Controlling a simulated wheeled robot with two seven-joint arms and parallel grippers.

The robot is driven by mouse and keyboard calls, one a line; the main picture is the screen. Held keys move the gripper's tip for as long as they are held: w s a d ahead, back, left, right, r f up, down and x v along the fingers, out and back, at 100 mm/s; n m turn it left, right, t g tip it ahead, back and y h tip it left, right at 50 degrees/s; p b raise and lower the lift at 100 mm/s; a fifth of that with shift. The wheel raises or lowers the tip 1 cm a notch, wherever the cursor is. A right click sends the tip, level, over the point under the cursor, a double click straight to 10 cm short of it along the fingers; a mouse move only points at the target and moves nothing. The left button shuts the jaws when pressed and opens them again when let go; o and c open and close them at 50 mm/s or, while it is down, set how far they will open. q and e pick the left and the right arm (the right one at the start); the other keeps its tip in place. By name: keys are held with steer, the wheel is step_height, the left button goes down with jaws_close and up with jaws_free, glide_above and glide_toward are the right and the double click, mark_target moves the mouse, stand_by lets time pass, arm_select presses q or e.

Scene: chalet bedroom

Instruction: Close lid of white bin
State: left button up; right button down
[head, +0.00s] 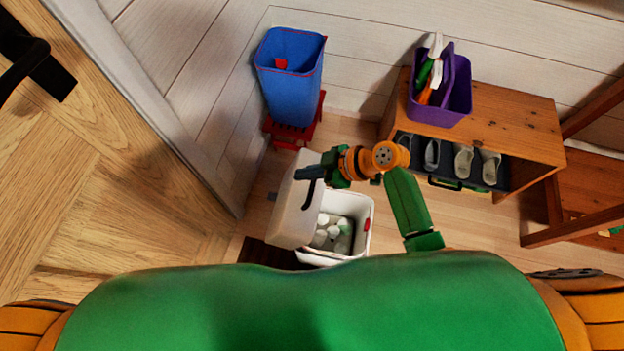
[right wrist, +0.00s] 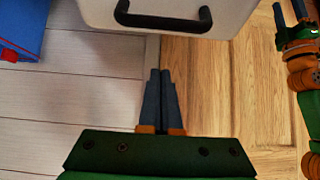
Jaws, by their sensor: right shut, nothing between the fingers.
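The white bin (head: 366,222) stands on the floor, with several pale and greenish items inside. Its lid (head: 290,215) is raised at the bin's left side and leaves the top uncovered. A black handle (head: 311,194) is on the lid; this handle also shows at the top of the right wrist view (right wrist: 163,21). My right gripper (head: 299,173) is shut and empty at the lid's upper edge. In the right wrist view its fingertips (right wrist: 160,72) are just below the lid and handle; contact cannot be told. My left gripper (right wrist: 289,8) shows there at the upper right, fingers apart.
A blue bin (head: 290,85) stands on a red base (head: 293,130) behind the white bin. A wooden bench (head: 510,135) at the right bears a purple caddy (head: 440,112), with shoes (head: 463,162) beneath. A wooden door (head: 110,190) is at the left.

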mark_target(313, 185)
steer(key=shift+x, duration=1.15)
steer(key=shift+s+d+f, duration=0.1)
steer(key=shift+d+f, duration=0.15)
steer(key=shift+f, duration=0.15)
steer(key=shift+s+d+f, duration=0.2)
steer(key=shift+d+f, duration=0.15)
steer(key=shift+d, duration=0.35)
steer(key=shift+s+d+f, duration=0.2)
steer(key=shift+d+f, duration=0.15)
steer(key=shift+d, duration=0.3)
